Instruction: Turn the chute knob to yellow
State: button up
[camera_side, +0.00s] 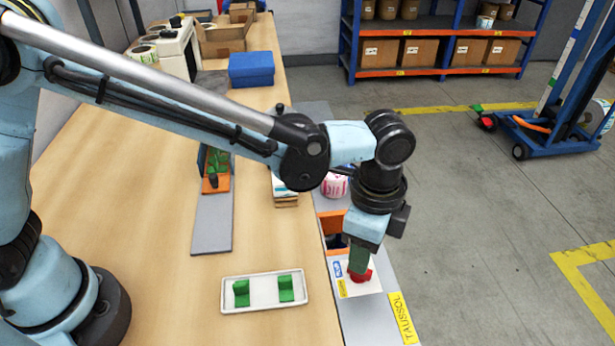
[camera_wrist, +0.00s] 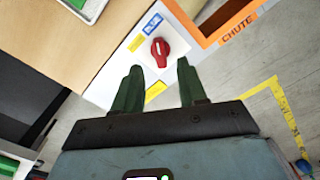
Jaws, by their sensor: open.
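The red chute knob (camera_wrist: 161,52) sits on a white plate (camera_wrist: 178,62) beside a blue label (camera_wrist: 152,23) and a yellow label (camera_wrist: 154,91). A pale mark on the knob runs roughly up and down in the wrist view; I cannot tell for sure which label it points at. My gripper (camera_wrist: 159,65) is open, with its green fingers apart and the knob just beyond and between their tips. In the side view my gripper (camera_side: 358,272) hangs over the knob (camera_side: 367,277) and partly hides it; contact cannot be told.
The orange chute frame (camera_wrist: 238,28) marked CHUTE stands next to the knob plate. A white tray (camera_side: 263,306) with green blocks lies on the wooden table (camera_side: 170,285). Open floor lies to the right.

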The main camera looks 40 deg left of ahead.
jog(key=shift+f, duration=2.4)
grip_shut()
